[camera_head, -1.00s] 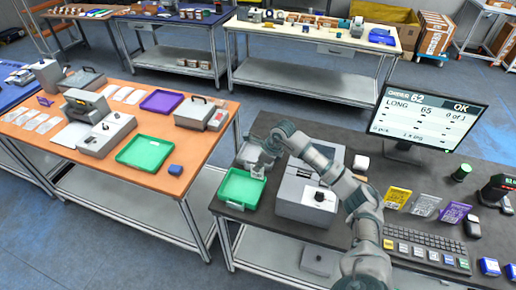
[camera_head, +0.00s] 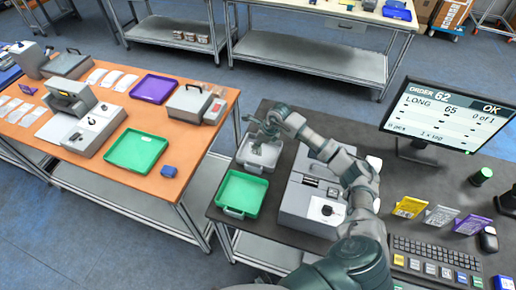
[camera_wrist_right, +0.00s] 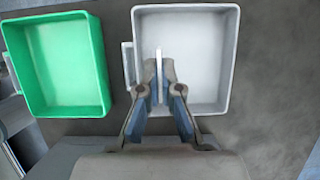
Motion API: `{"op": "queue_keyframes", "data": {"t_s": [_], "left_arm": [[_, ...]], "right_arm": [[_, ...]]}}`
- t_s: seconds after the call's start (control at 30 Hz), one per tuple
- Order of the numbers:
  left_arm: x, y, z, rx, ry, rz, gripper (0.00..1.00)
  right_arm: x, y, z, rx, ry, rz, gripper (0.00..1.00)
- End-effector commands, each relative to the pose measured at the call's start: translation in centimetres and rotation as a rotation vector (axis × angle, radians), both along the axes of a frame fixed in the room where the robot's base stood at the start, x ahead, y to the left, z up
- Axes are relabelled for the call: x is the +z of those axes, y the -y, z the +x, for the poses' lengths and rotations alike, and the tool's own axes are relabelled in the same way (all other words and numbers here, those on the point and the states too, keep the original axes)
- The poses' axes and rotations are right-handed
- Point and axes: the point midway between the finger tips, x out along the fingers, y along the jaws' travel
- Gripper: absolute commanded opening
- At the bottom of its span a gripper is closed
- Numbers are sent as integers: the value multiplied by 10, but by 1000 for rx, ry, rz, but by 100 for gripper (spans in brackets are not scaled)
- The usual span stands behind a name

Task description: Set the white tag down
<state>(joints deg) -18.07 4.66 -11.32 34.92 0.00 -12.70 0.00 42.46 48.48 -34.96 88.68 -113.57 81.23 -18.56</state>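My right gripper (camera_head: 265,133) is above the light grey tray (camera_head: 272,163) at the left end of the dark table. The right wrist view shows its two fingers (camera_wrist_right: 160,78) shut on the thin white tag (camera_wrist_right: 159,62), which is seen edge-on. The tag stands out past the fingertips, over the inside of the grey tray (camera_wrist_right: 215,18). I cannot tell whether it touches the tray floor. No other item shows in the grey tray. My left gripper is not in view.
A green tray (camera_head: 241,194) sits beside the grey one, nearer me. A grey box-shaped machine (camera_head: 308,205) stands to the right, under my right arm. A monitor (camera_head: 447,113) and keyboard (camera_head: 437,257) are further right. An orange-topped table (camera_head: 190,150) is across a gap on the left.

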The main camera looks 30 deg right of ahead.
Motion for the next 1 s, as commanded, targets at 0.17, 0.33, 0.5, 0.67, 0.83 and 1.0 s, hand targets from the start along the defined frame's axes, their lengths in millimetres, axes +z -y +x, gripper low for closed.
{"op": "queue_keyframes", "data": {"t_s": [0.17, 0.33, 0.5, 0.67, 0.83, 1.0], "left_arm": [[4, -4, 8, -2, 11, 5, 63], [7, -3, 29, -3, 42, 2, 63], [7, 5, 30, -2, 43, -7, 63], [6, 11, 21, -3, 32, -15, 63], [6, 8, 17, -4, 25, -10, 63], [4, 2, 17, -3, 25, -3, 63]], "right_arm": [[-23, 4, -1, -2, -4, 6, 0], [-40, 7, -1, -3, 0, 6, 0], [-39, 5, -1, -2, 0, 4, 10], [-38, 2, 0, -1, 0, 2, 31], [-38, 1, 0, -1, 1, 1, 31], [-31, 7, -3, -2, 2, 3, 31]]}}
